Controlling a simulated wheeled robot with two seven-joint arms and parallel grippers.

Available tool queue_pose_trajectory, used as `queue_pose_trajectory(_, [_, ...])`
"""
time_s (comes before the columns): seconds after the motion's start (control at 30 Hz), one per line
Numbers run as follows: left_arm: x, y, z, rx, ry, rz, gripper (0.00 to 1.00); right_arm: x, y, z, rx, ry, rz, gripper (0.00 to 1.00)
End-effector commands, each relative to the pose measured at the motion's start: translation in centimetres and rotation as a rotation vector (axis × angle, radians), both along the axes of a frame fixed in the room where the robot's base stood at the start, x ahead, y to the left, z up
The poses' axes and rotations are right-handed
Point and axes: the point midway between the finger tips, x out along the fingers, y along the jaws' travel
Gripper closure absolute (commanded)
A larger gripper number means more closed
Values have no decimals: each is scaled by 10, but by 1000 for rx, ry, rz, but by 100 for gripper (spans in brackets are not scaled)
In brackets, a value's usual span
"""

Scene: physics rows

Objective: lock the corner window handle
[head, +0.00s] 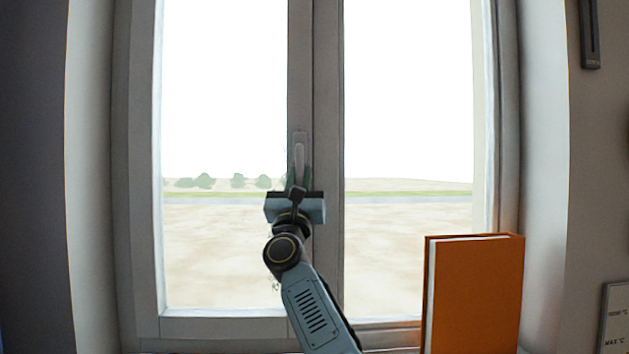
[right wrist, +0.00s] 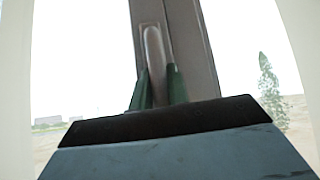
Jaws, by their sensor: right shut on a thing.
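The window handle (head: 299,158) is a light grey lever on a plate on the middle frame post of the window (head: 315,60). The lever hangs about straight down. My right gripper (head: 297,180) is at the lever's lower part, with its fingers on either side of it. In the right wrist view the green fingers (right wrist: 159,88) are shut on the handle (right wrist: 154,52). The lever's lower end is hidden behind the gripper body. Both window panes look closed against the frame. My left gripper is not in view.
An orange book (head: 477,295) stands upright at the lower right, in front of the right pane. A dark fitting (head: 590,35) and a labelled panel (head: 614,318) are on the right wall. The space left of the handle is clear.

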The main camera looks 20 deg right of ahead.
Motion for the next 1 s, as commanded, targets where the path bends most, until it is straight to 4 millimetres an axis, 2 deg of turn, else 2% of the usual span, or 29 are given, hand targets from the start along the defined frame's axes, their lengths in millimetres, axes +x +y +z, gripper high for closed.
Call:
queue_pose_trajectory(0.37, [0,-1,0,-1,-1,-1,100,0,1,0,-12,3,-3,100])
queue_pose_trajectory(0.4, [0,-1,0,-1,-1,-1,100,0,1,0,-12,3,-3,79])
queue_pose_trajectory(0.53, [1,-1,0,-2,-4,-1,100,0,0,0,-11,2,-3,62])
queue_pose_trajectory(0.83, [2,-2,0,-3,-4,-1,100,0,0,0,-9,2,-3,61])
queue_pose_trajectory(1.0, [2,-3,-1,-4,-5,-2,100,-6,4,-8,-7,1,-1,61])
